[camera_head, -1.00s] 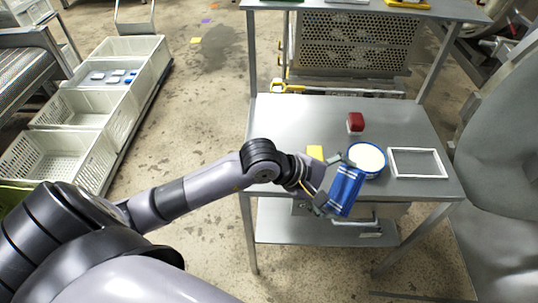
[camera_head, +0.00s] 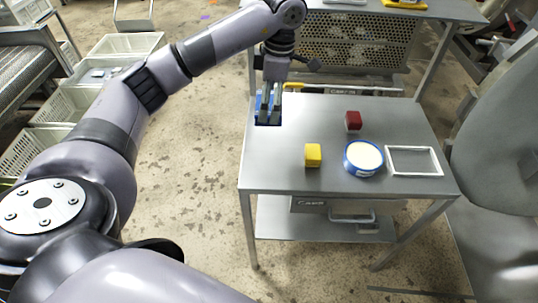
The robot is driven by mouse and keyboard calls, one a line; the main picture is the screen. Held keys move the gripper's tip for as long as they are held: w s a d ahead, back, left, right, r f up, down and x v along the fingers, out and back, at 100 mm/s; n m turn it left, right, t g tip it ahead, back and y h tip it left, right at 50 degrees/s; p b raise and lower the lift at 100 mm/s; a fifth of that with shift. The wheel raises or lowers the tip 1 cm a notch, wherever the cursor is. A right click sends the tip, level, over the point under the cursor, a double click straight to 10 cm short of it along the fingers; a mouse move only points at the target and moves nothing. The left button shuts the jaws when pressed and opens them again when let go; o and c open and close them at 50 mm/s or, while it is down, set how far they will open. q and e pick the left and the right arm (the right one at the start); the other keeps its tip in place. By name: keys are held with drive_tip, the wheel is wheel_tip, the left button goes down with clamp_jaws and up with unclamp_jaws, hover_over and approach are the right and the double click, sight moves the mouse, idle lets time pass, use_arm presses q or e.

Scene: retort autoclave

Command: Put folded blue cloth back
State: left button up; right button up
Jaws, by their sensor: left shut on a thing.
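The folded blue cloth (camera_head: 258,103) is at the far left corner of the grey metal table (camera_head: 280,165). Most of it is hidden behind my fingers. My left gripper (camera_head: 268,108) points down over that corner and is shut on the cloth. The cloth is at or just above the tabletop; I cannot tell if it touches. A dark patch, perhaps a shadow or a mat, shows under the fingertips. My right gripper is not in view.
On the table stand a yellow block (camera_head: 313,155), a red block (camera_head: 353,121), a round blue-rimmed white tub (camera_head: 363,158) and a white frame (camera_head: 414,161). A perforated panel (camera_head: 350,42) stands behind. White crates (camera_head: 85,100) are at left. The table's front left is clear.

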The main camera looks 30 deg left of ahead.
use_arm(q)
wheel_tip(320, 180, down, 7)
drive_tip(key=b, duration=0.1)
drive_tip(key=p, duration=0.1)
hover_over(268, 159)
drive_tip(key=f, duration=0.7)
drive_tip(key=shift+w+d, duration=0.15)
drive_tip(key=shift+d, duration=0.05)
drive_tip(key=shift+f+p, duration=0.5)
drive_tip(key=shift+f, duration=2.1)
drive_tip(key=o, duration=0.7)
drive_tip(key=shift+o, duration=0.2)
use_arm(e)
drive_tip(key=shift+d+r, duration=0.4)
use_arm(q)
wheel_tip(268, 159, up, 12)
drive_tip(key=d+b, duration=0.1)
drive_tip(key=b, duration=0.1)
drive_tip(key=shift+w, duration=0.45)
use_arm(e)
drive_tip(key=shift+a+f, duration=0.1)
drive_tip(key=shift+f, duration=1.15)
use_arm(q)
drive_tip(key=shift+d, duration=0.1)
